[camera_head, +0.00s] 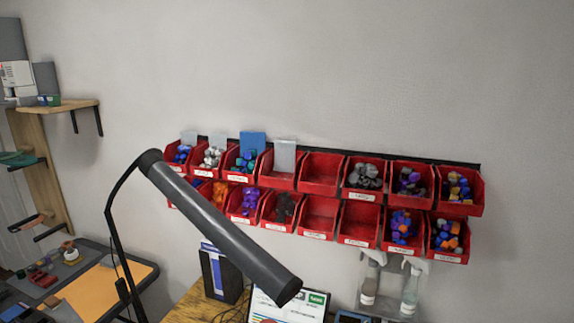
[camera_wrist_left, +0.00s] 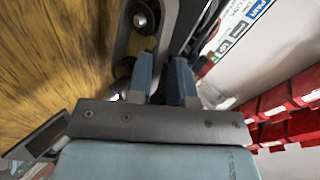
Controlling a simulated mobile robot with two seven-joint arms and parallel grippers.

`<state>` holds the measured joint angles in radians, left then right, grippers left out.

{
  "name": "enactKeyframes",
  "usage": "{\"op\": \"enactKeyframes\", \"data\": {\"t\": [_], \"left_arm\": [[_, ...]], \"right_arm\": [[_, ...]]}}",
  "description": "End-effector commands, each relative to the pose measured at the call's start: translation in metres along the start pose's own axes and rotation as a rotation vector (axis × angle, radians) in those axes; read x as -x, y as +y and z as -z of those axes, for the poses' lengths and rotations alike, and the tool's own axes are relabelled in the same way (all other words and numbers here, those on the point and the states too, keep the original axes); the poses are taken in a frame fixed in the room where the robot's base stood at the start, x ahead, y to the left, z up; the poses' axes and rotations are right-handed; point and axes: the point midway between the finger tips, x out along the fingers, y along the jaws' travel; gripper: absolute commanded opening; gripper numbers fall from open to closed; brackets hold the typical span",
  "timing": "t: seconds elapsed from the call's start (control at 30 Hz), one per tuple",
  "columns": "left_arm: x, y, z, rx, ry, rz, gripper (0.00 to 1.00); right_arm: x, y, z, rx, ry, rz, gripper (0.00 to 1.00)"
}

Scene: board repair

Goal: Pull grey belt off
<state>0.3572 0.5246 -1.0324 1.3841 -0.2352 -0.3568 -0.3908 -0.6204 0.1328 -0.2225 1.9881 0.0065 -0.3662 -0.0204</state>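In the left wrist view, the two blue-grey fingers of my left gripper (camera_wrist_left: 161,80) are apart, with a gap between them. Their tips reach toward a grey and black device (camera_wrist_left: 168,28) with a round black roller (camera_wrist_left: 143,15). A grey band seems to run along this device, but I cannot tell for sure that it is the grey belt. I cannot tell whether the fingers touch it. Neither gripper shows in the head view. My right gripper is not in view.
Red bins (camera_head: 319,173) with small coloured parts hang in two rows on the wall. A dark lamp (camera_head: 220,225) crosses the head view. Below are a black box (camera_head: 219,273), a screen (camera_head: 290,308) and bottles (camera_head: 410,291). A wooden surface (camera_wrist_left: 50,50) fills the wrist view's left.

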Motion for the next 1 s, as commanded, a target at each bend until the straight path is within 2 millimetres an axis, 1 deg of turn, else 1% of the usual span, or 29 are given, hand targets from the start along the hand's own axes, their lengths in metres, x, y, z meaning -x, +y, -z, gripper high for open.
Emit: {"op": "enactKeyframes", "data": {"t": [0.03, 0.07, 0.57, 0.87, 1.0], "left_arm": [[0.0, -0.001, 0.0, 0.0, 0.0, 0.001, 0.05], [0.0, -0.001, 0.0, 0.0, 0.0, 0.002, 0.01], [0.001, -0.004, -0.001, 0.001, 0.0, 0.007, 0.01], [0.014, 0.004, -0.001, 0.001, -0.001, 0.006, 0.0], [0.02, 0.011, -0.001, 0.0, -0.001, 0.002, 0.0]], "right_arm": [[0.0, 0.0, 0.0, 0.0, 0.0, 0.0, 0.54], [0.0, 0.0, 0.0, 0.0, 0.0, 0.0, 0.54], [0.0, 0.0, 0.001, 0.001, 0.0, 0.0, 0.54], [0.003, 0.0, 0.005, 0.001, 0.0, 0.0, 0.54], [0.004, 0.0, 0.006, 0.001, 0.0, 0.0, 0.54]]}}
